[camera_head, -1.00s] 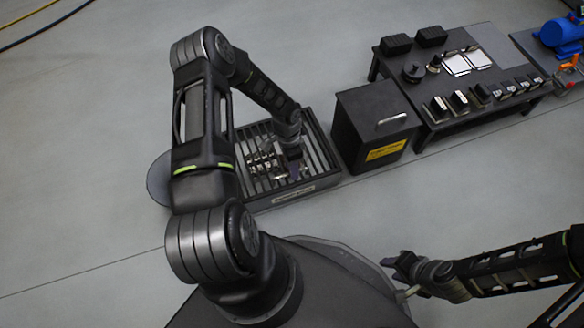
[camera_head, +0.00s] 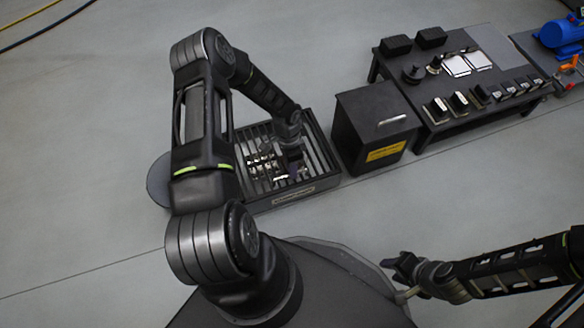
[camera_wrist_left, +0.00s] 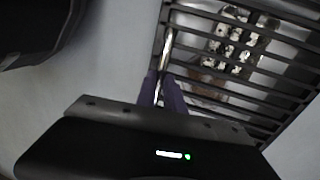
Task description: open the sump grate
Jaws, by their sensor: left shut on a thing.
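The sump grate (camera_head: 318,150) is a dark slatted grid over a low box with a pale label on its front, left of centre in the head view. Its dark bars (camera_wrist_left: 270,82) fill the upper right of the left wrist view. My left gripper (camera_head: 292,172) reaches down onto the grate from above. In the left wrist view its purple-grey fingers (camera_wrist_left: 162,88) are shut on a thin shiny handle bar (camera_wrist_left: 168,45) along the grate's edge. My right gripper (camera_head: 398,272) hangs away from the grate at lower right; its finger opening is unclear.
Silvery fittings (camera_wrist_left: 236,42) show at the slats. A dark lidded bin (camera_head: 372,128) with a metal handle and yellow label stands close to the right. A low black table (camera_head: 446,128) with switches and parts stands beyond it. Floor to the left is clear.

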